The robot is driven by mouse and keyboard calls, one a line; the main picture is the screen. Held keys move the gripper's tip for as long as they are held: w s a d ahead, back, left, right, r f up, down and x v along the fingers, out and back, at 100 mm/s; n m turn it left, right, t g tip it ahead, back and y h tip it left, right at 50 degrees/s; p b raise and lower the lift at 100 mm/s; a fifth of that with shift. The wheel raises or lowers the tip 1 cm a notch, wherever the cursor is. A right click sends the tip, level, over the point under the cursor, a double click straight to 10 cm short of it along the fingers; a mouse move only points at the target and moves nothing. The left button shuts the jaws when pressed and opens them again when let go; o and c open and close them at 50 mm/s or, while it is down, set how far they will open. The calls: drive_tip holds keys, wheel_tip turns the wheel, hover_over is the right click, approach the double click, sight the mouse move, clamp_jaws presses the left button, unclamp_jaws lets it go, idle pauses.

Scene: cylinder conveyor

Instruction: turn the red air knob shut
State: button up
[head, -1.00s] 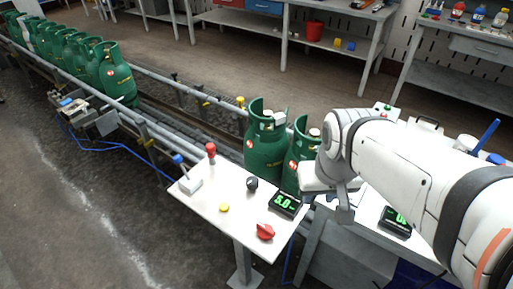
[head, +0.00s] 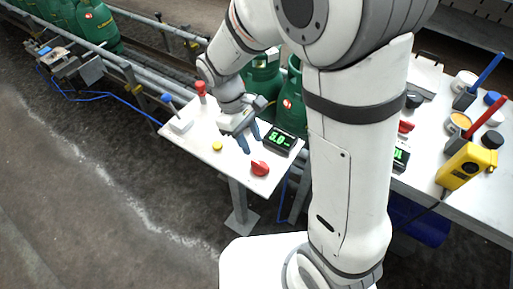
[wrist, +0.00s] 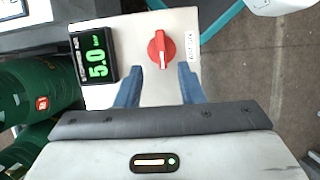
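The red air knob (head: 260,168) sits near the front right corner of the white panel table (head: 207,160). In the wrist view the red knob (wrist: 161,49) lies ahead of and between my finger lines, its ridge pointing along the view's vertical. My gripper (head: 250,141) is over the panel, behind and a little left of the knob in the head view. Its two blue fingers (wrist: 158,72) are apart with nothing between them, and I see no contact with the knob. A label beside the knob is too small to read surely.
A black display (head: 280,140) reading 5.0 stands beside the knob. A yellow button (head: 217,146), a red-topped lever (head: 201,90) and a blue-topped lever (head: 172,102) are on the panel. Green cylinders (head: 291,100) stand behind it. A right-hand bench holds a yellow device (head: 466,167).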

sight(260, 163)
drive_tip(key=x, duration=0.8)
drive_tip(key=shift+a+f+b, duration=0.15)
drive_tip(key=shift+b, duration=0.15)
drive_tip(key=shift+c, duration=0.5)
clamp_jaws()
